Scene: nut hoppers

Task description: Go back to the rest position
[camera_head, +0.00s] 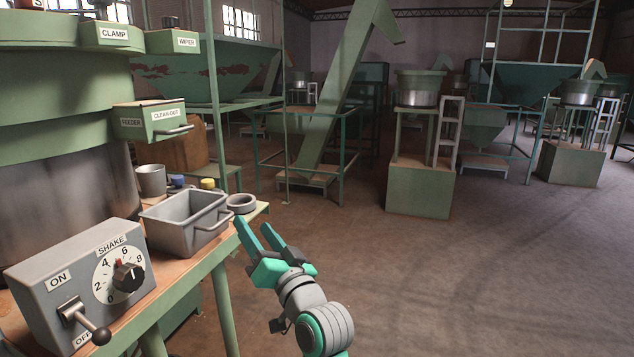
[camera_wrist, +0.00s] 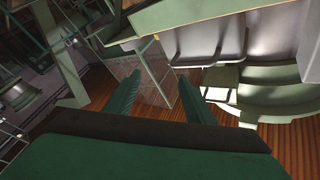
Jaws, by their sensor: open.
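My gripper (camera_head: 256,236) is open and empty in the head view, to the right of the wooden-topped bench and clear of everything on it. Its two green fingers point up and to the left, towards the bench edge. In the wrist view my gripper (camera_wrist: 160,92) shows its two dark green fingers apart with nothing between them. Beyond them the wrist view shows a tilted scene of green machinery and floor.
On the bench stand a grey control box (camera_head: 85,283) with a SHAKE dial and ON/OFF lever, a grey bin (camera_head: 187,222), a cup (camera_head: 151,180) and a ring (camera_head: 241,203). A green hopper machine (camera_head: 55,110) rises at left. Open floor (camera_head: 470,270) lies at right.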

